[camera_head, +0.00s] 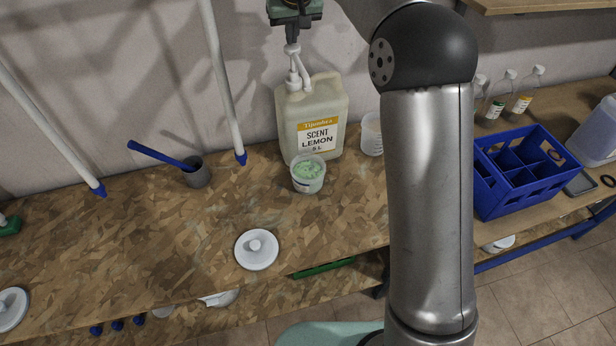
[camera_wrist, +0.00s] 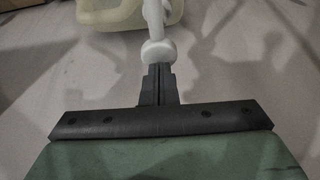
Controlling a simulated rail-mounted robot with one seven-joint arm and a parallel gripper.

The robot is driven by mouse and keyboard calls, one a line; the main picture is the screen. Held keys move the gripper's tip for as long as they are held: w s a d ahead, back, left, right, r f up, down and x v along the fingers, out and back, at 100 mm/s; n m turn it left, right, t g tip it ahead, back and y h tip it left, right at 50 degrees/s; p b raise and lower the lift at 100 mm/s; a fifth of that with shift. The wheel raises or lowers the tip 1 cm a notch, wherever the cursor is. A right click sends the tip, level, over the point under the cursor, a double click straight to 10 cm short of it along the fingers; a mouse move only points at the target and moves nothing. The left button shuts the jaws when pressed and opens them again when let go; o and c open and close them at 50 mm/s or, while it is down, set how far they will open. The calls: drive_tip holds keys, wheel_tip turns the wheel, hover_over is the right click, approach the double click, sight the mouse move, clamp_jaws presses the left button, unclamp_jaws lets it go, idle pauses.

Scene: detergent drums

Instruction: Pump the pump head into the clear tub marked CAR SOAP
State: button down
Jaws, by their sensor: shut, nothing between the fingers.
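A cream jug (camera_head: 316,108) labelled SCENT LEMON stands upright near the wall with a white pump on top. The pump head (camera_head: 292,52) also shows in the wrist view (camera_wrist: 158,53). My gripper (camera_head: 292,40) is shut and empty, its fingertips directly over the pump head, touching it or very close. In the wrist view its dark fingers (camera_wrist: 158,72) meet at the white knob. A clear tub (camera_head: 308,184) with pale green contents stands in front of the jug, below the spout. Its marking is not readable. Another clear tub (camera_head: 371,140) stands right of the jug, partly hidden by my arm.
A white round lid (camera_head: 256,250) lies at the front. A blue crate (camera_head: 525,185) and small bottles (camera_head: 521,104) are to the right. White poles (camera_head: 222,80) cross the left side. The bench's left middle is clear.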

sight(293, 48)
drive_tip(key=shift+f+b, duration=1.35)
drive_tip(key=shift+f, duration=0.95)
drive_tip(key=shift+r, duration=0.1)
drive_tip(key=shift+r+p, duration=2.45)
drive_tip(key=shift+r, duration=0.25)
drive_tip(key=shift+r, duration=0.15)
wheel_tip(293, 48, up, 4)
drive_tip(key=p, duration=0.4)
drive_tip(key=shift+r, duration=0.85)
